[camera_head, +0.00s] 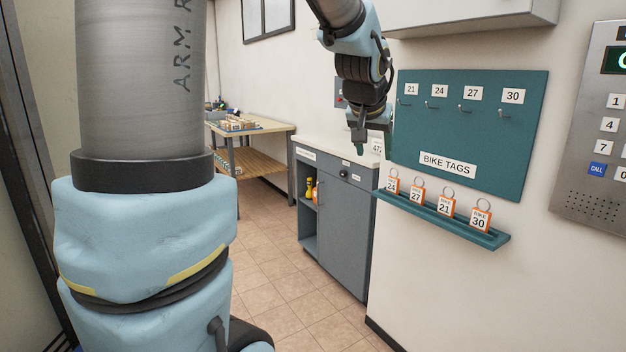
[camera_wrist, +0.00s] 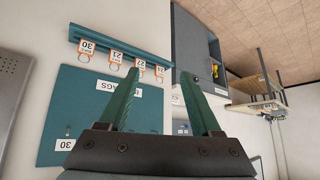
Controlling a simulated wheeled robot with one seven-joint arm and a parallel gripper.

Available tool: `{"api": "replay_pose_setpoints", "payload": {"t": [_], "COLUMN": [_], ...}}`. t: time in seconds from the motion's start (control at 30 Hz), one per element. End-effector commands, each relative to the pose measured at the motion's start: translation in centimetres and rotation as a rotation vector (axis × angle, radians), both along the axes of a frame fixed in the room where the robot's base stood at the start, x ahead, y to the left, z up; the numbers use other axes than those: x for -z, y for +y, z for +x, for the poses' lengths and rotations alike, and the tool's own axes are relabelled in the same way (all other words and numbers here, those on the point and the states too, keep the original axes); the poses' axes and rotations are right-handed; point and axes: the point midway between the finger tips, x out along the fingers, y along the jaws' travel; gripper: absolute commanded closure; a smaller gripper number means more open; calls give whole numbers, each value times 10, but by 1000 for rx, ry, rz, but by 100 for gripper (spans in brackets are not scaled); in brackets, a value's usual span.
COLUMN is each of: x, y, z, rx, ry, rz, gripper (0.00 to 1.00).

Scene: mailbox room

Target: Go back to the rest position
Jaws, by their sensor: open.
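My gripper (camera_head: 371,150) hangs pointing down in the head view, in front of the left edge of the teal tag board (camera_head: 470,135). In the wrist view its two teal fingers (camera_wrist: 165,95) are spread apart with nothing between them. The orange bike tags 24, 27, 21 and 30 (camera_head: 480,219) stand in a row on the teal ledge (camera_head: 500,239) below the board. The board's hooks under the labels 21, 24, 27 and 30 carry no tags. My gripper is apart from the tags.
A grey cabinet (camera_head: 343,235) with an open shelf holding yellow and orange bottles stands left of the board. A wooden table (camera_head: 276,128) with boxes is farther back. A metal keypad panel (camera_head: 597,180) is on the right wall. A white wall cabinet (camera_head: 480,17) hangs above. The tiled floor (camera_head: 275,265) is clear.

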Motion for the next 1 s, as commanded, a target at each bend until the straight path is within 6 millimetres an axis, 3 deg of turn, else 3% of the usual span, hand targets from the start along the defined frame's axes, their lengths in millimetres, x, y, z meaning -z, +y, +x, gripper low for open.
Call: {"api": "replay_pose_setpoints", "payload": {"t": [0.03,0.2,0.3,0.4,0.6,1.0], "x": [27,104,139,163,183,184], "y": [29,112,151,177,197,197], "z": [-7,-52,-88,-120,-154,-156], "rx": [-44,-177,-247,-300,-348,-348], "ry": [57,256,365,454,538,542], "rz": [24,82,98,105,106,107], "gripper": [35,35,35,35,35,35]}}
